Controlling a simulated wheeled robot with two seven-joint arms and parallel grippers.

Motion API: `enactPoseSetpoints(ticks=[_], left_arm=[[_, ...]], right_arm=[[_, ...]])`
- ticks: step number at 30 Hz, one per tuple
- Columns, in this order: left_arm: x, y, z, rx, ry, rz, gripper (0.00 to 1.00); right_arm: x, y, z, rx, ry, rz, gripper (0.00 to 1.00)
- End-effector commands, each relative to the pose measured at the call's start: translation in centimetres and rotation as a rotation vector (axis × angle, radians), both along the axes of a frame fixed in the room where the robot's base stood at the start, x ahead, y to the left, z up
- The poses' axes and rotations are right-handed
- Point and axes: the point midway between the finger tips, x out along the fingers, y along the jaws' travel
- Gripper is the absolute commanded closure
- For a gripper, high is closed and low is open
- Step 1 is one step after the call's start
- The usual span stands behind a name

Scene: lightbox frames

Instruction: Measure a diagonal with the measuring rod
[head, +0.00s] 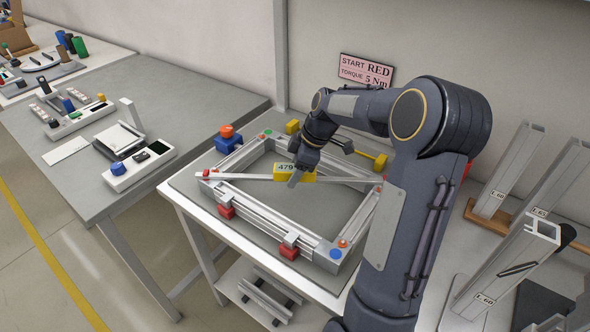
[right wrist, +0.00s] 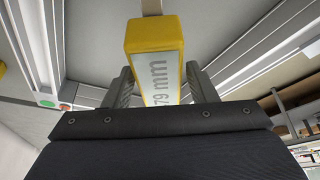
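The measuring rod (head: 237,176) lies across the rectangular aluminium frame (head: 262,214), from its left corner to its right corner. Its yellow body (head: 309,178) sits near the middle, with a display beginning "479"; in the right wrist view the yellow body (right wrist: 153,38) shows "79 mm". My right gripper (head: 298,172) is down at the yellow body from above. In the right wrist view its two fingers stand on either side of the body, close against it, and look shut on it. The rod's right end is partly hidden by my right arm. My left gripper is not in view.
The frame lies on a grey mat on a white table, with red clamps (head: 226,211) and yellow blocks (head: 292,127) around it. A sign (head: 366,71) on the wall reads "START RED, TORQUE 5 Nm". Racked profiles (head: 508,172) stand at right; a grey bench (head: 170,92) with trays is at left.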

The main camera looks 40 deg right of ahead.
Motion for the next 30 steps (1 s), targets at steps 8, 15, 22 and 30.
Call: enactPoseSetpoints(ticks=[8,15,22,30], left_arm=[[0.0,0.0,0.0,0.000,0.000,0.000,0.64],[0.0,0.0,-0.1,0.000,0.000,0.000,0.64],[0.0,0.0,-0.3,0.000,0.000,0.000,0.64],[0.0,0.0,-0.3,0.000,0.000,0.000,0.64]], right_arm=[[0.0,0.0,-0.1,0.001,0.002,0.000,0.38],[-0.4,-0.6,1.6,-0.002,-0.002,-0.002,0.38],[-1.4,-1.7,5.3,-0.002,-0.003,-0.002,0.38],[-2.0,-2.3,7.2,0.000,0.000,-0.001,0.38]])
